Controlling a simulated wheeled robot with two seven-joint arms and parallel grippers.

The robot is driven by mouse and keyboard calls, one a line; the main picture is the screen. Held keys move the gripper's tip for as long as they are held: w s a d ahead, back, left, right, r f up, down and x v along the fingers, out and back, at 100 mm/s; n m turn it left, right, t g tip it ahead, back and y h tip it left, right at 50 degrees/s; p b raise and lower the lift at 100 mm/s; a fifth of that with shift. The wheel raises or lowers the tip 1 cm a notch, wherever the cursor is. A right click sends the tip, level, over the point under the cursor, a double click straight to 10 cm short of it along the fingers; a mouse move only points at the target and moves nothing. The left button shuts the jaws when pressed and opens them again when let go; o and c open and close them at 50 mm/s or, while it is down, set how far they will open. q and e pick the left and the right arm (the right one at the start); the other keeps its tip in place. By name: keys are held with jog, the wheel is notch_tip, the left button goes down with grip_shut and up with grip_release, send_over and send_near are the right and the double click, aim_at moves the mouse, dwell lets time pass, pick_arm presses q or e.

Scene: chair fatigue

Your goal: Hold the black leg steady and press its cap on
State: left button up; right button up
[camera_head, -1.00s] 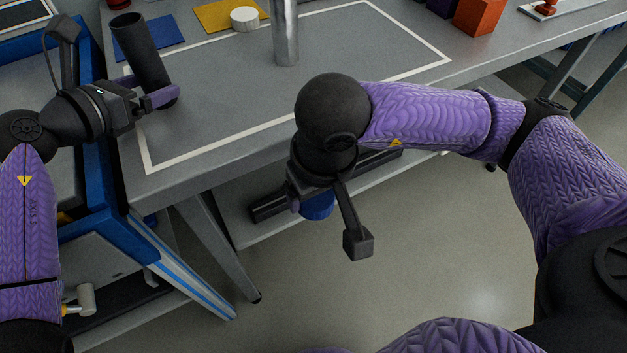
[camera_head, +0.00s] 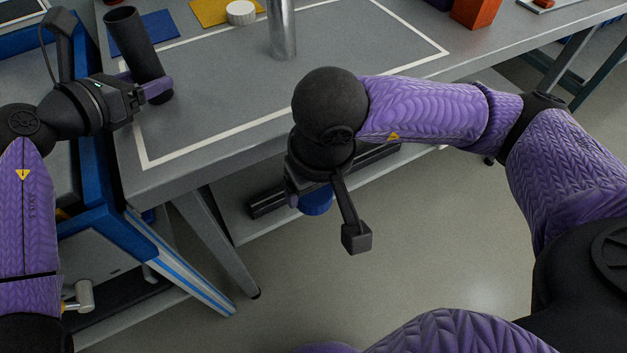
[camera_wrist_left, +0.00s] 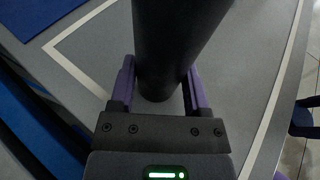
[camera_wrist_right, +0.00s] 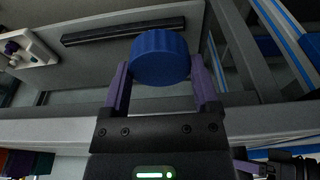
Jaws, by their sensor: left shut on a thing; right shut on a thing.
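The black leg (camera_head: 133,40) is a dark tube standing on the grey table at the left, inside or at the white outline's left edge. My left gripper (camera_head: 150,92) is shut around its lower part; the left wrist view shows the leg (camera_wrist_left: 175,45) between both purple fingers (camera_wrist_left: 158,85). The blue cap (camera_wrist_right: 160,58) is a ridged disc between the fingers of my right gripper (camera_wrist_right: 162,75), which is shut on it. In the head view the cap (camera_head: 316,203) is partly hidden below my right wrist, in front of the table's near edge and apart from the leg.
A silver leg (camera_head: 281,28) stands on the table near the middle, with a white cap (camera_head: 240,12) on a yellow mat (camera_head: 210,12). A blue mat (camera_head: 158,24) lies behind the black leg. A lower shelf (camera_head: 240,225) is under the table. The outlined area's middle is clear.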

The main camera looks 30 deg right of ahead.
pick_arm(q)
jog(key=o, duration=1)
jog(key=v, duration=1.2)
jog(key=shift+s, duration=0.15)
